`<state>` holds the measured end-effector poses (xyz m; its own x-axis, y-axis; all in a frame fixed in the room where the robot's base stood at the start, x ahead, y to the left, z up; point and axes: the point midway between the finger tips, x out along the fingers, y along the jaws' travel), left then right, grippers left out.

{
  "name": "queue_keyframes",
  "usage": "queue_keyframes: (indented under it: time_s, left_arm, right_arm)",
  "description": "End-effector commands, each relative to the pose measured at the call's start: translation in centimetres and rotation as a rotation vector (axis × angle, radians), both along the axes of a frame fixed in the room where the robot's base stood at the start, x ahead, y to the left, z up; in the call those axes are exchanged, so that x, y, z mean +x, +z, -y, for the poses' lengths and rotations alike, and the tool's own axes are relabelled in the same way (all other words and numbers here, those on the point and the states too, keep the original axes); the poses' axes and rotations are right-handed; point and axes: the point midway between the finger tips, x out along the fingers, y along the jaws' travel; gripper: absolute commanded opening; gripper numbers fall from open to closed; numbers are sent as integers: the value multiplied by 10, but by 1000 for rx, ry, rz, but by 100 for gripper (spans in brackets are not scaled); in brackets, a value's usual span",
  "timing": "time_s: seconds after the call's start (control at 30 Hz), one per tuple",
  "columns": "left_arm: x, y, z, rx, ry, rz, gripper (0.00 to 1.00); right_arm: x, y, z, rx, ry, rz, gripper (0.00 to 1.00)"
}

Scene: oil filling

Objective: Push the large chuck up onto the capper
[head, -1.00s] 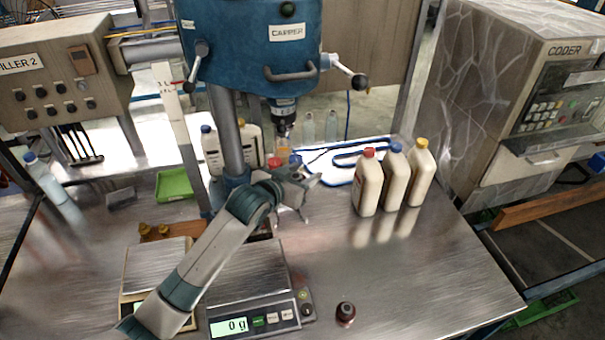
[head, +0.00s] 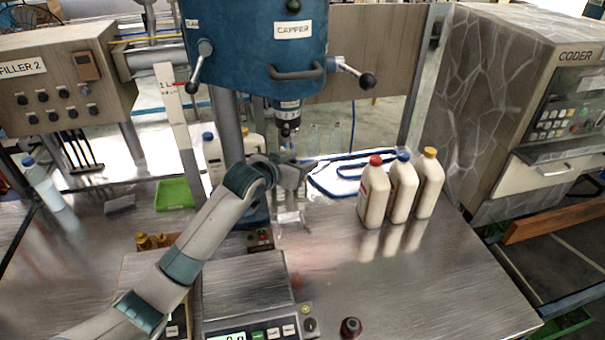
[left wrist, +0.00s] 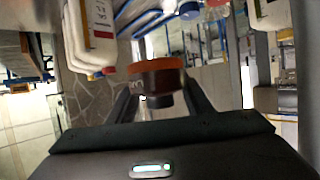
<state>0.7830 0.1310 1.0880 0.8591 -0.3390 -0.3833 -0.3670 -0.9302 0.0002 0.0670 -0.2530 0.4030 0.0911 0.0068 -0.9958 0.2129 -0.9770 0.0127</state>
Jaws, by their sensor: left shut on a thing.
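The blue capper (head: 255,55) stands at the back middle, with its spindle (head: 287,112) pointing down. My left gripper (head: 292,178) is just below the spindle. In the left wrist view my left gripper (left wrist: 160,105) is shut on the large chuck (left wrist: 157,78), a dark round piece with an orange rim, held between the two fingers. In the head view I cannot make out the chuck clearly at the gripper. I cannot tell whether it touches the spindle. My right gripper is not in view.
Three cream bottles (head: 401,190) with red, blue and yellow caps stand right of the gripper. A scale (head: 245,284) lies in front, with a small dark red round piece (head: 350,327) beside it. A green tray (head: 174,194) is at the left.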

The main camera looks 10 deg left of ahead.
Motion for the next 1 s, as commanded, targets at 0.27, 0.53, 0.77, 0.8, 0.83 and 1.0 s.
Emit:
queue_keyframes:
  time_s: [0.27, 0.53, 0.77, 0.8, 0.83, 1.0]
  left_arm:
    - [26, 0, -11, 0, 1, 3, 14]
    - [44, 1, -18, 0, 1, 2, 14]
    - [49, 3, -20, -1, -1, 2, 14]
    - [49, 3, -20, -1, -1, 2, 14]
    - [50, 3, -20, -1, -1, 2, 14]
    - [49, 3, -20, -1, -1, 2, 14]
  right_arm:
    - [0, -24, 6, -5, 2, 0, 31]
    - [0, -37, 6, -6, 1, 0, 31]
    - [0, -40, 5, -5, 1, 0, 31]
    - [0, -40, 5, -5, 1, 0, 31]
    - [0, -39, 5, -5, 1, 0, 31]
    - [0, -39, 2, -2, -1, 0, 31]
